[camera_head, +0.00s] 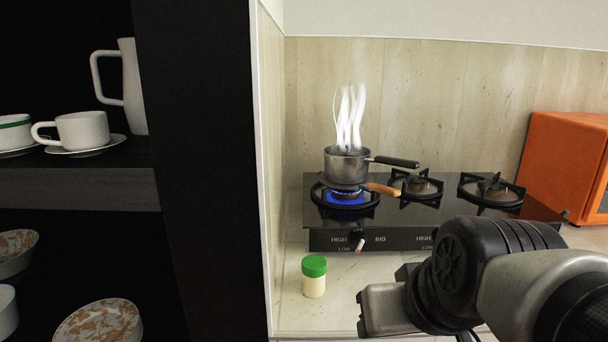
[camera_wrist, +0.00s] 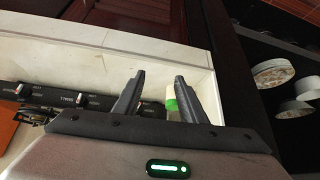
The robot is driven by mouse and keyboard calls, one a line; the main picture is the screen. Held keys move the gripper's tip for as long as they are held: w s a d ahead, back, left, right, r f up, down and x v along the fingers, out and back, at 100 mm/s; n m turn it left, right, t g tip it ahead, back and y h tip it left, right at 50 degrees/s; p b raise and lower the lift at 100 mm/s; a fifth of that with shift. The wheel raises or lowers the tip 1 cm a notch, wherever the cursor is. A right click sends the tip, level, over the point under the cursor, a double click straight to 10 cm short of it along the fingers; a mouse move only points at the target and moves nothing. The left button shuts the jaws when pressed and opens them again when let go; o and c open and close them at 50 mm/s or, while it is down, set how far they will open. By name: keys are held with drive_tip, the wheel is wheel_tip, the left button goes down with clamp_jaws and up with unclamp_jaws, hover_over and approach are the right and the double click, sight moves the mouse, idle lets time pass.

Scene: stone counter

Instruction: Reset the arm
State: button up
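My arm (camera_head: 500,270) reaches in from the lower right of the head view, in front of the stove. My gripper (camera_wrist: 158,85) shows in the wrist view with its two dark fingers spread apart and nothing held between them. A small jar with a green lid (camera_head: 314,277) stands upright on the counter, left of my arm in the head view. In the wrist view the jar (camera_wrist: 171,104) shows beyond the fingers, partly hidden by one of them. The fingertips cannot be made out in the head view.
A steaming pot (camera_head: 346,167) sits over a lit blue flame on the black stove (camera_head: 385,238). A wooden-handled tool lies near it. An orange box (camera_head: 562,165) stands at right. A dark shelf (camera_head: 75,190) with cups, a pitcher and bowls is at left.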

drive_tip(key=s+d+r+p, duration=0.1)
drive_tip(key=r+p, duration=1.1)
drive_tip(key=s+d+r+m+g+h+p, duration=0.1)
drive_tip(key=s+r+p, duration=0.1)
drive_tip(key=r+p, duration=1.1)
drive_tip(key=shift+s+d, duration=0.2)
drive_tip(key=shift+s, duration=0.05)
